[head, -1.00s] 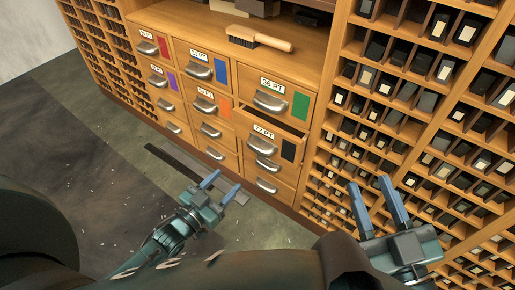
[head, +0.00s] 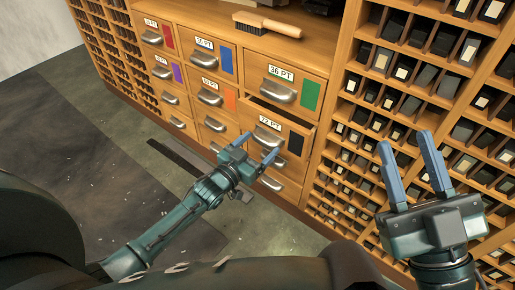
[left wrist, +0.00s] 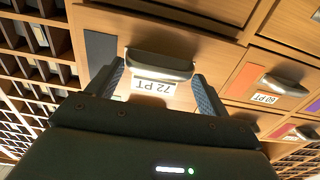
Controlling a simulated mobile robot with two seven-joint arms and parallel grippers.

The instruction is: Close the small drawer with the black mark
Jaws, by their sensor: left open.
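The small drawer with the black mark (head: 281,131) is labelled 72 PT and stands pulled out a little, with a dark gap above its front. It has a silver cup handle. In the left wrist view the drawer front (left wrist: 160,112) is upside down, with its handle (left wrist: 158,67) between my fingers and the black mark (left wrist: 101,52) at left. My left gripper (head: 258,148) is open just in front of and below the handle; contact cannot be told. My right gripper (head: 408,160) is in front of the type racks at right, fingers apart and empty.
Other drawers with red, purple, blue, orange and green marks look shut, including the 36 PT drawer (head: 291,84) directly above. A brush (head: 267,25) lies on the ledge. Pigeonhole racks (head: 420,70) of type stand at right.

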